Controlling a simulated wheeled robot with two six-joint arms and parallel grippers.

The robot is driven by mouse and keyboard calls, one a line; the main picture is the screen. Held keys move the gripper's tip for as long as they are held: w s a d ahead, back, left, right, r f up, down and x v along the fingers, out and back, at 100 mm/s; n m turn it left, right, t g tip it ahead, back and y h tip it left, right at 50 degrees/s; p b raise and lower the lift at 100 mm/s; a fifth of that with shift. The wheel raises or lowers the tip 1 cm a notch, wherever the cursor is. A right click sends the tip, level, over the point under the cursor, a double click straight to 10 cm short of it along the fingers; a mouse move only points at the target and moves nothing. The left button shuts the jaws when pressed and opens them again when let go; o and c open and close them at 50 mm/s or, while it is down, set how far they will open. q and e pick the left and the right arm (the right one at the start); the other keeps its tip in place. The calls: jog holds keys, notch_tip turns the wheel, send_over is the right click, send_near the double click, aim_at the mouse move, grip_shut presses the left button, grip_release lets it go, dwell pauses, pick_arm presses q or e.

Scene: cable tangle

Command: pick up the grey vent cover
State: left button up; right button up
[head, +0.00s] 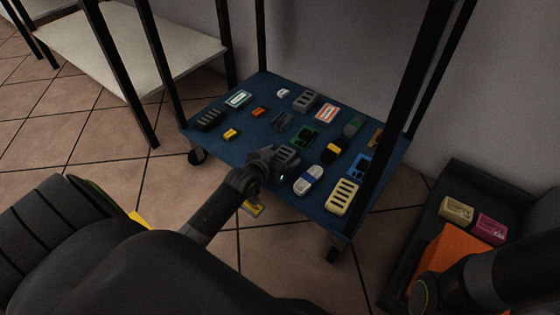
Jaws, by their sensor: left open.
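A grey slotted block that looks like the grey vent cover (305,101) lies flat on the blue shelf (285,85), toward its back edge.
A beige slotted block (342,196), a white-and-blue piece (308,179), a black slotted block (208,119) and several small parts crowd the shelf. Black posts rise at its corners. A dark tray (455,172) with boxes stands at the right.

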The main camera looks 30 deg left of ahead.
pick_arm(q)
jog(key=c, duration=1.1)
jog(key=shift+o, duration=0.2)
jog(key=shift+r, duration=0.2)
